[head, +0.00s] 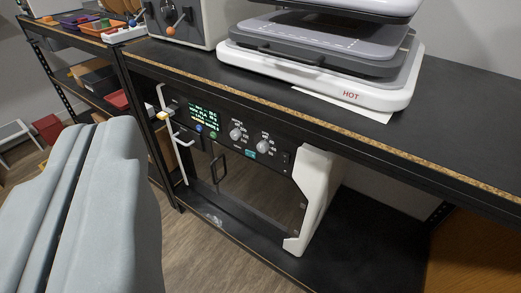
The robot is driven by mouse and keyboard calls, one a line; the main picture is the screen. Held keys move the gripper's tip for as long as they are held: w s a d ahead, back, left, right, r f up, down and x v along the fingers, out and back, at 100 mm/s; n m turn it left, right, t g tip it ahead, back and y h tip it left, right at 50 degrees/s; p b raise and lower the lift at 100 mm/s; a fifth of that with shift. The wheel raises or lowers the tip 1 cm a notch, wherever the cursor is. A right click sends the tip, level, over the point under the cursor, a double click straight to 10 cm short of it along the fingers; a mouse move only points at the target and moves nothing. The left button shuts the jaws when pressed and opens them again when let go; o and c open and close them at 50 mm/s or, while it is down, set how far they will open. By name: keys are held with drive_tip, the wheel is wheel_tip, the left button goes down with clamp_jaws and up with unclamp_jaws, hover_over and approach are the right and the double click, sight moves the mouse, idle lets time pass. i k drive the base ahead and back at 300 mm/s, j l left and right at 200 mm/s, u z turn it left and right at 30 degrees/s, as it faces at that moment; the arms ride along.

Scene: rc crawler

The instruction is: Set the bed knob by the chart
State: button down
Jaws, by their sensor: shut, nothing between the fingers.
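A white-framed machine with a dark front panel (222,163) stands on the lower shelf. Two grey knobs, a left knob (236,134) and a right knob (263,146), sit on its panel. The labels are too small to read, so I cannot tell which is the bed knob. A lit display (204,117) with green text is left of the knobs; its text is unreadable. No chart is clearly recognizable; a white sheet (372,112) lies mostly hidden under the press above. My gripper (72,145) is shut and empty in the left foreground, apart from the knobs.
A heat press (345,90) marked HOT stands on the black bench top (455,125), whose front edge overhangs the panel. White handles (180,138) stick out at the machine's left. A grey box with levers (190,22) and bins (97,27) are farther left.

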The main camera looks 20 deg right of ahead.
sight(263, 147)
drive_tip(key=j+z, duration=0.3)
drive_tip(key=j, duration=0.15)
drive_tip(key=i+j+z, duration=0.15)
drive_tip(key=j, duration=0.2)
drive_tip(key=i+j+z, duration=0.35)
drive_tip(key=j, duration=0.4)
drive_tip(key=i+j+z, duration=0.15)
drive_tip(key=j, duration=0.3)
drive_tip(key=i+j+z, duration=0.2)
drive_tip(key=j, duration=0.2)
drive_tip(key=j+z, duration=0.15)
drive_tip(key=j, duration=0.3)
